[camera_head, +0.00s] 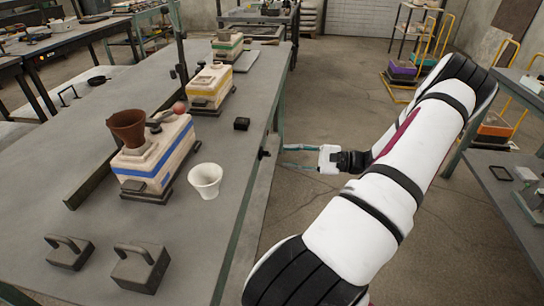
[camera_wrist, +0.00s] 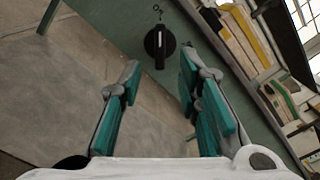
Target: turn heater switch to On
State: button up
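The heater switch is a black round knob (camera_wrist: 160,43) with a raised bar and a white mark, on the green side face of the table edge in the wrist view. In the head view the knob (camera_head: 263,154) shows as a small dark bump on the table's right edge. My gripper (camera_head: 285,156) is open and empty, its teal-padded fingers pointing at that edge. In the wrist view my gripper (camera_wrist: 160,80) has the knob ahead of the gap between its fingertips, apparently untouched.
The floor beside the edge is clear.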

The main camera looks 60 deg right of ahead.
aim_at(270, 154)
jog(key=x, duration=0.5)
jog(key=shift+w+a, duration=0.15)
jog(key=shift+w, duration=0.25)
grip_shut()
